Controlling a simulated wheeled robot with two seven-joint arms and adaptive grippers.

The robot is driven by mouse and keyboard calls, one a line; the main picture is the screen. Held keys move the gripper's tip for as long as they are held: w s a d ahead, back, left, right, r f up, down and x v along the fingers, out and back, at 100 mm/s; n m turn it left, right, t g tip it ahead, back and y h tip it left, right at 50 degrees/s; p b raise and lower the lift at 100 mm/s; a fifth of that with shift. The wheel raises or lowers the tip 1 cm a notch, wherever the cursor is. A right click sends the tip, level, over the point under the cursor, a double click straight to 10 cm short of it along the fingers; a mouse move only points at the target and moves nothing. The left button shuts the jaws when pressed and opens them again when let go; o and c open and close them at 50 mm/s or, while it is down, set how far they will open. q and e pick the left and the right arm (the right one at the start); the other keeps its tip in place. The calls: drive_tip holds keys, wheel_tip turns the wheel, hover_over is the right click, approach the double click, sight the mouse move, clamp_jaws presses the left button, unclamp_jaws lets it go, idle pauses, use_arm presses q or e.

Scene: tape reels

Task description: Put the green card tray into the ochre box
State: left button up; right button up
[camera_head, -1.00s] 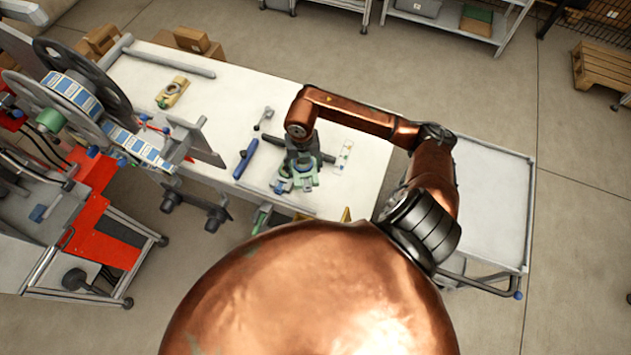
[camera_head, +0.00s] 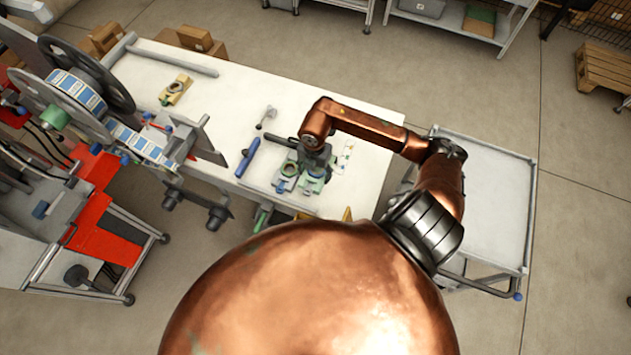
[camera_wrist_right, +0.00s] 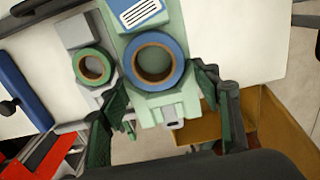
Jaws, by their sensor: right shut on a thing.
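The pale green card tray (camera_wrist_right: 160,106) carries a blue tape ring and a striped card; it is seen close up in the right wrist view. In the head view the tray (camera_head: 312,186) is partly hidden under my right gripper (camera_head: 315,163). My right gripper (camera_wrist_right: 163,97) is shut on the tray's near end, with a finger on each side. The ochre box (camera_wrist_right: 270,118) is at lower right in the wrist view, beside the table edge, partly hidden by the gripper. In the head view only a sliver of the box (camera_head: 346,214) shows. My left gripper is not in view.
A grey tray (camera_wrist_right: 80,32) with a green tape ring lies close beside the green tray. The reel machine (camera_head: 75,95) stands at left, an empty-topped cart (camera_head: 485,200) at right.

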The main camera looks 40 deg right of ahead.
drive_tip(key=shift+f+p, duration=0.35)
drive_tip(key=shift+f, duration=3.2)
drive_tip(key=shift+f, duration=0.2)
drive_tip(key=o, duration=1.3)
